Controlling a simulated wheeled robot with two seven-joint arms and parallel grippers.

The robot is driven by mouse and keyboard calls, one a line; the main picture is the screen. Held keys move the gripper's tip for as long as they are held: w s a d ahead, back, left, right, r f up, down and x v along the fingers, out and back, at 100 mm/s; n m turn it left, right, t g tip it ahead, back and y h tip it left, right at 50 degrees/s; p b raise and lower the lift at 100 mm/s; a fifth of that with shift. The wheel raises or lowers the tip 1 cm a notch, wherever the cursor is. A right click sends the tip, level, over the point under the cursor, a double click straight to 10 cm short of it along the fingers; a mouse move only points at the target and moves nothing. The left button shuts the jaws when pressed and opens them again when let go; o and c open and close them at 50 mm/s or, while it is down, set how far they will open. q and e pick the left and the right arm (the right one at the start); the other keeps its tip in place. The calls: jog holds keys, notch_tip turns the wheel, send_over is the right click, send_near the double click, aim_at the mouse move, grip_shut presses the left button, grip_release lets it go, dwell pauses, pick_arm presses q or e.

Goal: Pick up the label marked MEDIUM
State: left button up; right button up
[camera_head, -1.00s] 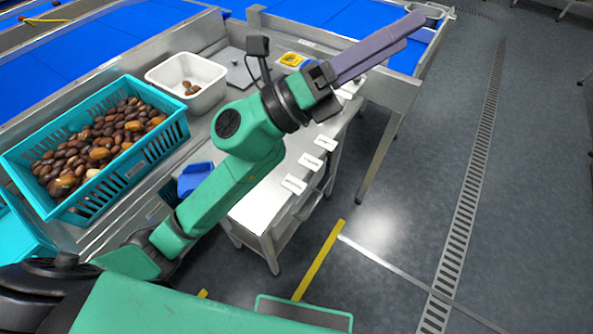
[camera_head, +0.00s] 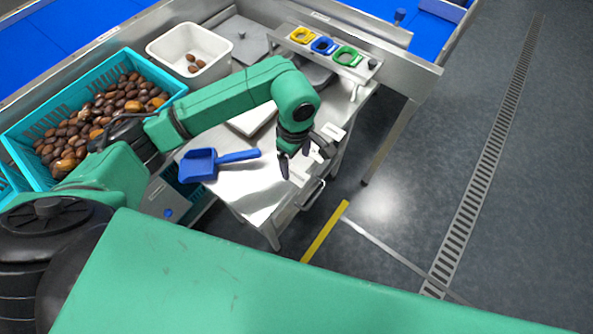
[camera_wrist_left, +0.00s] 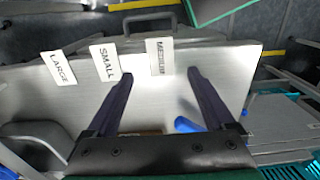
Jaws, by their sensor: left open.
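The MEDIUM label (camera_wrist_left: 160,57) is a small white card with dark lettering, lying near the table's front edge in the left wrist view. It is the rightmost of a row with the SMALL label (camera_wrist_left: 105,62) and the LARGE label (camera_wrist_left: 60,68). My left gripper (camera_wrist_left: 160,74) is open and empty, pointing down at the table, with the MEDIUM label ahead between the lines of its fingers, not gripped. In the head view my left gripper (camera_head: 295,168) hangs over the front edge and partly hides the labels. My right gripper is not in view.
A blue scoop (camera_head: 200,165) lies on the steel table (camera_head: 258,198), left of the gripper. A teal crate (camera_head: 172,84) of dates and a white bin (camera_head: 222,68) stand behind. Yellow, blue and green rings (camera_head: 346,56) sit at the back. A drawer handle (camera_wrist_left: 150,20) juts from the front.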

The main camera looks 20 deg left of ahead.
aim_at(296, 175)
pick_arm(q)
jog(key=f, duration=0.2)
jog(key=f+p, duration=0.1)
jog(key=f, duration=0.1)
jog(key=shift+s+d+f+p, duration=0.1)
jog(key=shift+s+f+p, duration=0.1)
jog(key=shift+p, duration=0.1)
jog(key=shift+f, duration=0.25)
jog(key=shift+w, duration=0.1)
jog(key=shift+f, duration=0.1)
grip_shut()
